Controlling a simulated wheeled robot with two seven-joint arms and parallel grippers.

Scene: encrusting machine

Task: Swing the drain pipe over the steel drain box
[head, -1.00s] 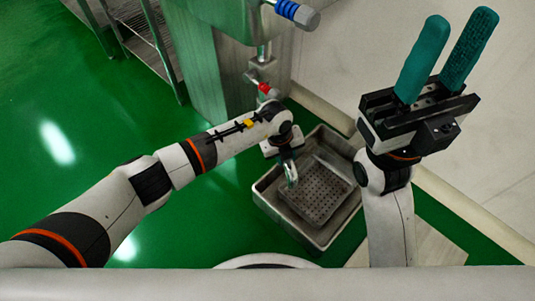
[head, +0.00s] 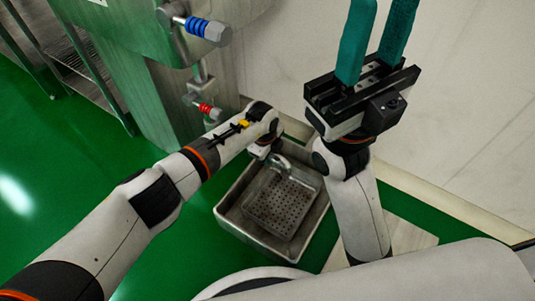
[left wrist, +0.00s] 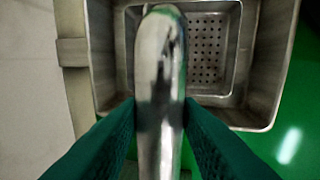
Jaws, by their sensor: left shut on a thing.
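The drain pipe (left wrist: 160,70) is a shiny, curved steel tube. In the left wrist view it runs between the two green fingers of my left gripper (left wrist: 158,125), which is shut on it. In the head view the pipe's bent end (head: 282,162) shows beyond my left wrist, above the back part of the steel drain box (head: 232,222). The box is an open rectangular tub on the floor with a perforated tray (head: 283,203) inside. In the left wrist view the pipe's tip overlaps the box (left wrist: 270,70). My right gripper (head: 376,45) is open and empty, fingers up.
A steel machine body (head: 160,100) stands behind my left arm, with a blue-ringed fitting (head: 203,27) and a red-ringed fitting (head: 206,108). A metal rack (head: 50,45) is at the upper left. Green floor is open at the left; a pale wall lies right.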

